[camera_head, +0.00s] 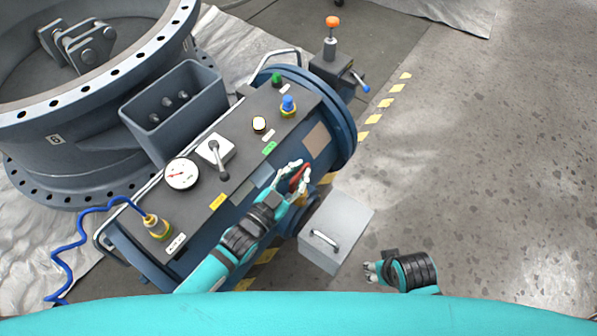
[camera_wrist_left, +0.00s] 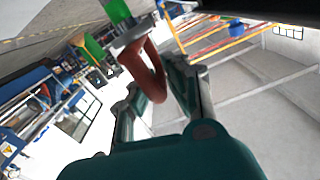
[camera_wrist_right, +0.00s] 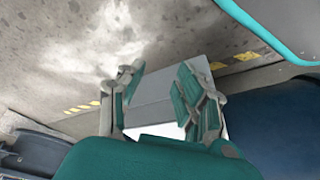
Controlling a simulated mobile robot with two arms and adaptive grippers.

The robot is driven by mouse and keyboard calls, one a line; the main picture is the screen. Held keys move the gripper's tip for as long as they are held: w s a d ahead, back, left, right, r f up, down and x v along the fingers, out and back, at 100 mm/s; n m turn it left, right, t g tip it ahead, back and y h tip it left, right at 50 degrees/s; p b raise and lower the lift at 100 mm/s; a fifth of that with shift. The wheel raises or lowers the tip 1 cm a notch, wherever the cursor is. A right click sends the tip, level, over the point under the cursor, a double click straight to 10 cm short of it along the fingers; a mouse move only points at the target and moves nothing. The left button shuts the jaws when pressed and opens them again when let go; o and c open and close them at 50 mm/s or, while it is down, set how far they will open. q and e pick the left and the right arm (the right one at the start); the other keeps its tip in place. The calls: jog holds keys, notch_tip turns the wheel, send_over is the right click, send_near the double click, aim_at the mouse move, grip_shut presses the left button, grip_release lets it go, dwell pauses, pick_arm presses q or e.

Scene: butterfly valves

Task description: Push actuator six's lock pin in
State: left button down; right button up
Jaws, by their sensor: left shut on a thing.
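The actuator (camera_head: 328,97) is a blue cylinder with a black control panel; I cannot read a number on it. An orange knob (camera_head: 332,22) on a grey stem stands upright at its far end, apart from both grippers; I cannot tell whether it is the lock pin. My left gripper (camera_head: 298,182) is shut on a red loop (camera_wrist_left: 146,72) at the actuator's near right side. The loop hangs by a grey bracket (camera_wrist_left: 132,37); the fingers hide part of it. My right gripper (camera_head: 370,272) is open and empty, in front of the grey box. Its spread fingers (camera_wrist_right: 157,100) show in the right wrist view.
The grey box (camera_head: 345,222) with a handle stands between the grippers. The panel carries a gauge (camera_head: 181,174), a lever (camera_head: 220,160), a blue knob (camera_head: 288,103) and a green knob (camera_head: 277,79). A blue-handled valve (camera_head: 362,84) sits near the orange knob. Floor at right is clear.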

aim_at(297, 182)
pick_arm(q)
jog(key=shift+f, duration=0.1)
pick_arm(e)
jog(key=shift+f, duration=0.1)
